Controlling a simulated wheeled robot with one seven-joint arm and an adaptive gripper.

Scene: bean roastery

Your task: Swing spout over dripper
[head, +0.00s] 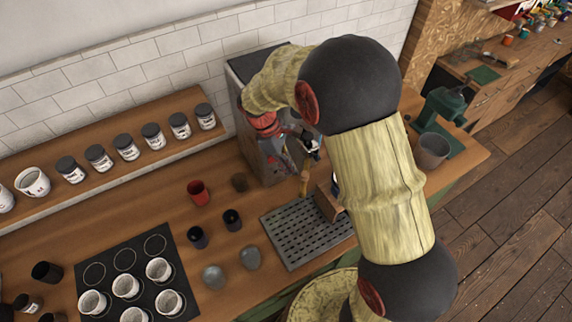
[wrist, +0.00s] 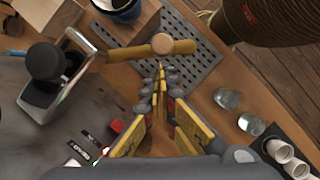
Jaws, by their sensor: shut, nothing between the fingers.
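The brass spout (wrist: 120,54) runs across the wrist view from the grey machine, with a round knob (wrist: 162,43) near its right end. A blue-rimmed vessel with dark contents, apparently the dripper (wrist: 118,8), is cut off at the top of the wrist view. The spout's end is to its right, not over it. My gripper (wrist: 160,72) is shut and empty, its fingertips close to the spout just by the knob. I cannot tell whether they touch. My arm mostly hides the dripper in the head view.
The perforated drip tray (head: 285,233) lies below the spout, with a wooden stand (head: 327,206) on it. The machine (head: 243,150) stands against the wall. Several cups, including a red one (head: 199,193), stand left of the tray. A grey bin (head: 432,151) stands right.

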